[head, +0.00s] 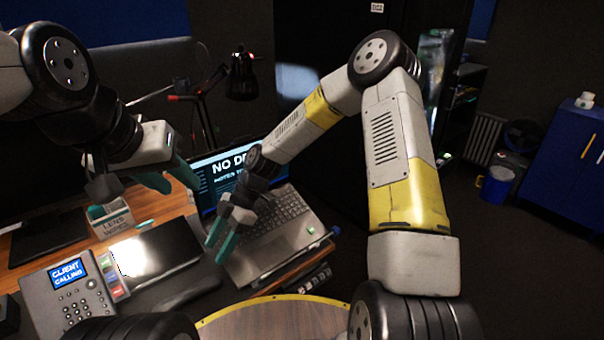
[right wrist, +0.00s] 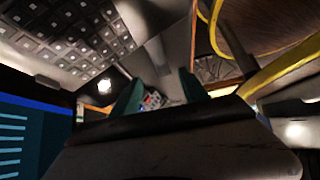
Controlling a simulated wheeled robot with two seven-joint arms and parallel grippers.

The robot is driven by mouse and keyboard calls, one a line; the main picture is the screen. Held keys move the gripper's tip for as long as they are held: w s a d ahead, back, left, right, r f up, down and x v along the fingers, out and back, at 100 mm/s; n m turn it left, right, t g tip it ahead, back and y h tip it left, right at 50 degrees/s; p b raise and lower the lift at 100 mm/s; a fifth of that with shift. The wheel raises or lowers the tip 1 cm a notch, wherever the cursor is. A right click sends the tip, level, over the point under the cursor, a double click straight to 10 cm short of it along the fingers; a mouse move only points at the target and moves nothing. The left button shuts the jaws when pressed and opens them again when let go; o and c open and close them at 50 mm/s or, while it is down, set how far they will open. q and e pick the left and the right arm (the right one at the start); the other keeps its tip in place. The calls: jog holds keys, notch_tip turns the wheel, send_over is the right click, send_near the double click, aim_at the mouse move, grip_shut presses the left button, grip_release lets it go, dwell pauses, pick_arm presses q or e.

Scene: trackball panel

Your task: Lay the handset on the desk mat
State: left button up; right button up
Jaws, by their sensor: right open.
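A dark elongated shape that looks like the handset (head: 180,291) lies on the desk, to the right of the desk phone (head: 65,295), whose screen reads "CLIENT CALLING". A flat black rectangle (head: 45,236) lies at the far left; I cannot tell whether it is the desk mat. My left gripper (head: 177,186) is open and empty, above the desk near the laptop screen. My right gripper (head: 222,238) is open and empty, over the laptop's left edge, up and right of the handset. The right wrist view shows its two teal fingertips (right wrist: 160,93) apart.
An open laptop (head: 268,235) stands right of the handset. A glossy dark panel (head: 170,246) with glare and a small strip of coloured buttons (head: 114,287) lie beside the phone. A lens wipes box (head: 111,218) stands behind. A round wooden top (head: 275,322) with yellow rim is in front.

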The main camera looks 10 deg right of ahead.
jog(key=d+r+m+t+h, duration=0.45)
jog(key=d+r+m, duration=0.55)
jog(key=d+r, duration=0.6)
jog(key=s+d+r+m+t, duration=0.5)
jog(key=s+d+r+m, duration=0.6)
jog(key=s+r+m, duration=0.1)
jog(key=shift+s+d+r+m+t, duration=0.25)
jog(key=shift+r+m+t, duration=0.1)
jog(key=shift+m, duration=0.25)
